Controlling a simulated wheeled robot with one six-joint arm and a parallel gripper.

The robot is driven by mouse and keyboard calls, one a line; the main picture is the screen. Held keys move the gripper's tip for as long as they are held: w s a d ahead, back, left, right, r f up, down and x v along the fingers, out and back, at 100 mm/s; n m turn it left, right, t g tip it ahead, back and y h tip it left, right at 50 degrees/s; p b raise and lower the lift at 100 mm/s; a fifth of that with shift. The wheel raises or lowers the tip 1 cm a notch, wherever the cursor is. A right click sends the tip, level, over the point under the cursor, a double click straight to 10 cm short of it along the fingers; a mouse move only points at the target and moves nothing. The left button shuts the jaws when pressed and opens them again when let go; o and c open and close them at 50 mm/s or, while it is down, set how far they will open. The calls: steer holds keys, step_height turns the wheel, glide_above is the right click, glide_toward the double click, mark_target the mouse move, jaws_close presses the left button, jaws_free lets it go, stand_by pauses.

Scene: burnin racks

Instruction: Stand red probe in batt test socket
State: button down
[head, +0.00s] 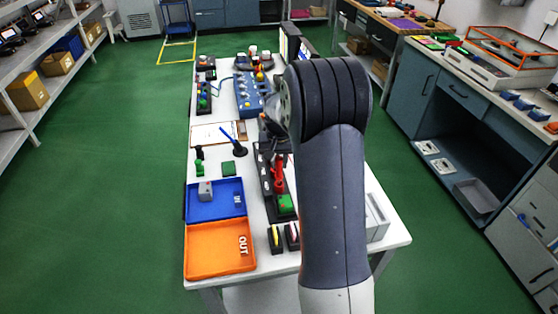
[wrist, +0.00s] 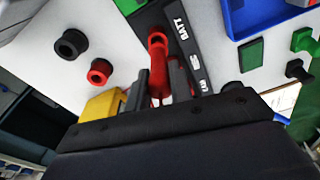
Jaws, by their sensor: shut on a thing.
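My gripper (wrist: 161,78) is shut on the red probe (wrist: 157,50) in the wrist view, one finger on each side of it. The probe's round end rises past the fingertips, and its lower part goes out of sight between the fingers. In the head view the red probe (head: 277,172) shows beside my arm, over the black strip; my gripper is mostly hidden there. The black strip (head: 264,164) bears white labels. In the wrist view the strip (wrist: 197,62) runs close beside the probe, with BATT readable. I cannot make out the BATT socket or whether the probe touches it.
A blue tray (head: 222,211) and an orange tray (head: 208,262) lie to the left. A red ring-shaped piece (wrist: 100,72) and a black one (wrist: 72,43) are on a white surface. Bare table lies between strip and trays.

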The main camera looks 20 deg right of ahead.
steer(key=shift+f+b, duration=0.9)
steer(key=shift+f, duration=0.5)
steer(key=c, duration=1.2)
jaws_free()
steer(key=shift+r, duration=0.15)
steer(key=r, duration=0.7)
steer(key=s+r, duration=0.1)
steer(key=r, duration=0.2)
steer(key=shift+s+a+r+b, duration=0.1)
steer(key=shift+a+r+b, duration=0.15)
steer(key=shift+b, duration=0.1)
steer(key=f, duration=0.7)
steer(key=w+f, duration=0.1)
steer(key=f, duration=0.2)
steer(key=shift+d+f+p, duration=0.25)
steer(key=shift+f+p, duration=0.15)
steer(key=shift+r, duration=0.35)
steer(key=shift+f, duration=0.15)
